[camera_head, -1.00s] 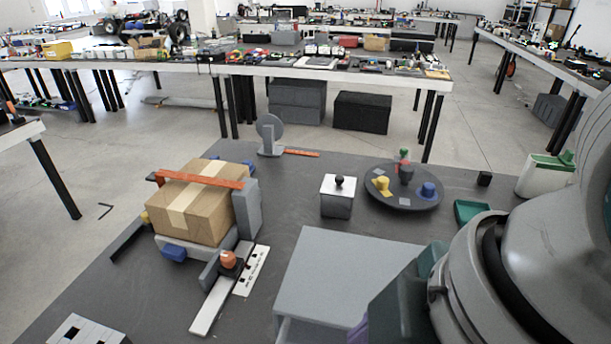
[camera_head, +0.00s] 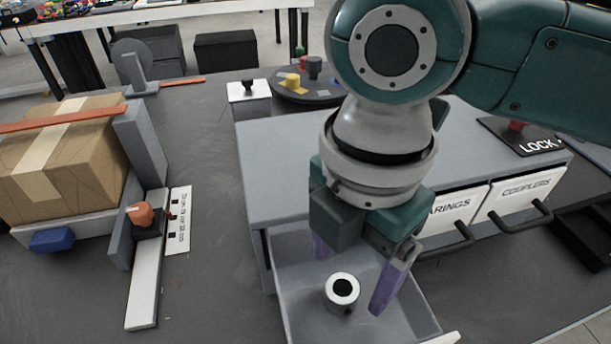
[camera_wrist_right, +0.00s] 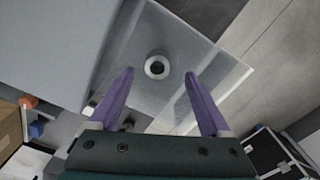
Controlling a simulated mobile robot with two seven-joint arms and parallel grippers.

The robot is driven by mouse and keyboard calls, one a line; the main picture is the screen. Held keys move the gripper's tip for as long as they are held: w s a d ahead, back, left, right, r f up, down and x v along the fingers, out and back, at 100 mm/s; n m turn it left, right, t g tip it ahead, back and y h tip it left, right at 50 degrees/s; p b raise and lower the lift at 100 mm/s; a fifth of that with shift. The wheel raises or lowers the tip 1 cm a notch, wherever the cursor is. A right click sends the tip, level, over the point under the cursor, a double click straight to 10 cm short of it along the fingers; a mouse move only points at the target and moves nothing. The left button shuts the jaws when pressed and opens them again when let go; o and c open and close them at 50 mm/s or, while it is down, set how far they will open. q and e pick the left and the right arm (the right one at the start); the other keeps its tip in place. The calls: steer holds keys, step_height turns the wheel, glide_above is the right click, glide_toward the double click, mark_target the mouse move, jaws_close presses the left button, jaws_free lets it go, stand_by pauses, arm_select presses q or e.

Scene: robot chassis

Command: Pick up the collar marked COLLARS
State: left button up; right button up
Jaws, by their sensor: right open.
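The collar (camera_head: 342,291) is a small white-topped ring with a dark hole, standing in an open grey drawer (camera_head: 291,296) in the head view. It also shows in the right wrist view (camera_wrist_right: 157,67), beyond the fingertips and between their lines. No marking is readable on it. My right gripper (camera_head: 350,275) is open, with its purple fingers reaching down over the drawer on either side of the collar. In the right wrist view the gripper (camera_wrist_right: 160,72) is empty, and the fingers look clear of the collar. My left gripper does not show.
The drawer belongs to a grey cabinet (camera_head: 272,150) with shut drawers marked COUPLERS (camera_head: 520,196) and, partly hidden, "ARINGS" (camera_head: 452,212). A LOCK plate (camera_head: 535,143) lies on top. A cardboard box (camera_head: 60,160) stands at left, and a round tray (camera_head: 290,92) stands behind.

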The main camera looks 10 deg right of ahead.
mark_target(344, 287)
steer(key=f+b, duration=0.1)
steer(key=f, duration=0.4)
steer(key=shift+w, duration=0.2)
jaws_close()
stand_by(0.4)
